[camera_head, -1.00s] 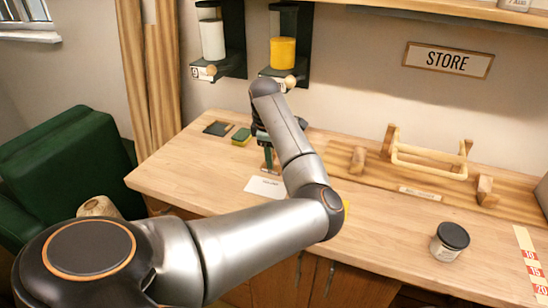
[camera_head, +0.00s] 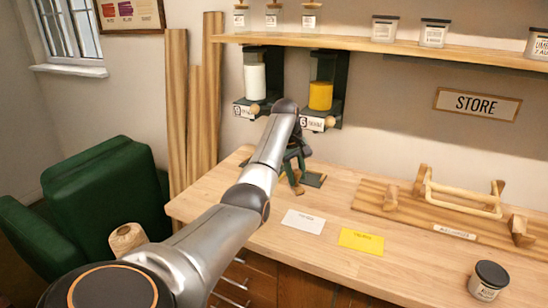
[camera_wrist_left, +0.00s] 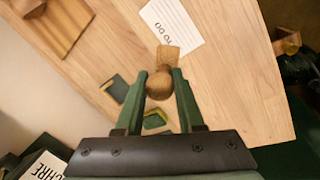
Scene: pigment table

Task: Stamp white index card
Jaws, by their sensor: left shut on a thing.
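My left gripper (camera_wrist_left: 160,82) is shut on the round knob of a wooden stamp (camera_wrist_left: 168,54). In the head view the gripper (camera_head: 297,172) is over the back left of the table, behind the white index card (camera_head: 303,221). The card lies flat and carries a small dark heading. In the wrist view the stamp's block overlaps the lower edge of the white card (camera_wrist_left: 178,18); I cannot tell its height. A dark flat pad (camera_wrist_left: 116,88) and a green-yellow block (camera_wrist_left: 154,120) lie near the gripper. My right gripper is not in view.
A yellow card (camera_head: 361,241) lies right of the white card. A wooden rack (camera_head: 455,200) stands on the right, with a dark-lidded jar (camera_head: 488,281) in front. Two wall dispensers (camera_head: 254,80) hang behind the arm. The table between cards and rack is clear.

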